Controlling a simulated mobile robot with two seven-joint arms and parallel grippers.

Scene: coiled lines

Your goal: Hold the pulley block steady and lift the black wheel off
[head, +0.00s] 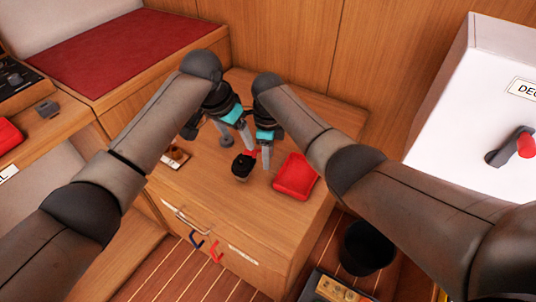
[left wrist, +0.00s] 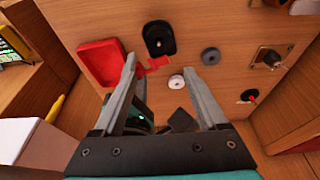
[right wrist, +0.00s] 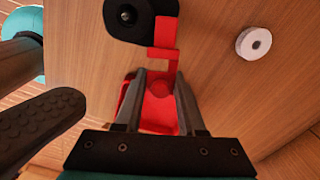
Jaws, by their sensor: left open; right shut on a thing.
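The pulley block (head: 243,165) stands on the wooden counter, a dark rounded piece with a red tab (right wrist: 163,60) at its side. The black wheel (left wrist: 158,44) appears at its face around a small central pin; wheel and block are hard to tell apart. My right gripper (right wrist: 161,82) is shut on the red tab; it also shows in the head view (head: 266,167). My left gripper (left wrist: 163,62) is open and empty, above and behind the block in the head view (head: 235,138). Its left finger overlaps the red tab in its own wrist view.
A red tray (head: 295,176) lies right of the block. A grey disc (left wrist: 210,56) and a white ring (left wrist: 176,81) lie on the counter nearby. A small tray with a brown piece (head: 175,156) sits to the left. A wood wall rises behind.

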